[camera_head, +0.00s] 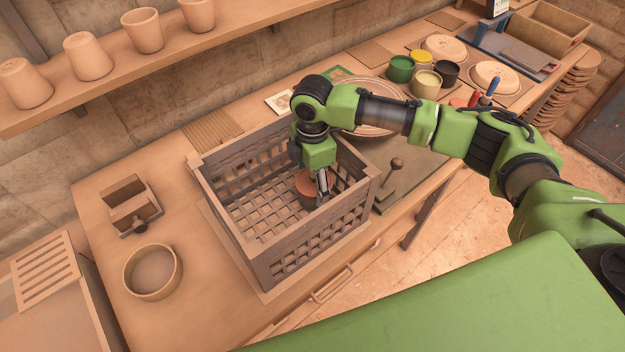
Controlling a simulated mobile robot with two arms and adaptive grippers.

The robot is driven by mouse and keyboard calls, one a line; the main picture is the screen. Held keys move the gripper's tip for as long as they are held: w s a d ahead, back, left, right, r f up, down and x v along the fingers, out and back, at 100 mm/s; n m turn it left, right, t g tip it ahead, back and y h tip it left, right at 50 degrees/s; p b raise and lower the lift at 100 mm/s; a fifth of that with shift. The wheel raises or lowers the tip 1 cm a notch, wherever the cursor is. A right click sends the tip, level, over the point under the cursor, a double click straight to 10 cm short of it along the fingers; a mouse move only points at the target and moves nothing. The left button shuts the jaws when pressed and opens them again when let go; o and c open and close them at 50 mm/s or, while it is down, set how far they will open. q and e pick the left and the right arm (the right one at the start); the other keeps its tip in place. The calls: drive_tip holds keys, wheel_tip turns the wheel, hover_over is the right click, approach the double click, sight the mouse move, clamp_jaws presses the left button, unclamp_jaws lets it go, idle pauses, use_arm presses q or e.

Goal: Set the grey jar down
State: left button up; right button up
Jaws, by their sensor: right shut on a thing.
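My right gripper (322,182) reaches down into the slatted crate (318,248) from above. It is shut on a small jar (306,188) with a reddish-brown top, inside the crate near its right end. The fingers and the crate wall hide part of the jar's side, so its grey colour is hard to confirm. I cannot tell whether the jar's base touches the crate floor. The crate stands on the wooden workbench. My left gripper is not in view.
A round bowl (152,272) and a small wooden box (130,205) stand left of the crate. Behind my right arm are a green pot (401,69), a dark pot (445,74) and round plates. A shelf with beige cups (88,56) runs along the wall.

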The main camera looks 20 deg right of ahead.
drive_tip(key=shift+f, duration=0.1)
drive_tip(key=o, duration=1.2)
drive_tip(key=shift+o, duration=0.2)
wheel_tip(320, 180, up, 11)
drive_tip(key=b, duration=0.2)
drive_tip(key=shift+b, duration=0.35)
drive_tip(key=shift+r, duration=0.65)
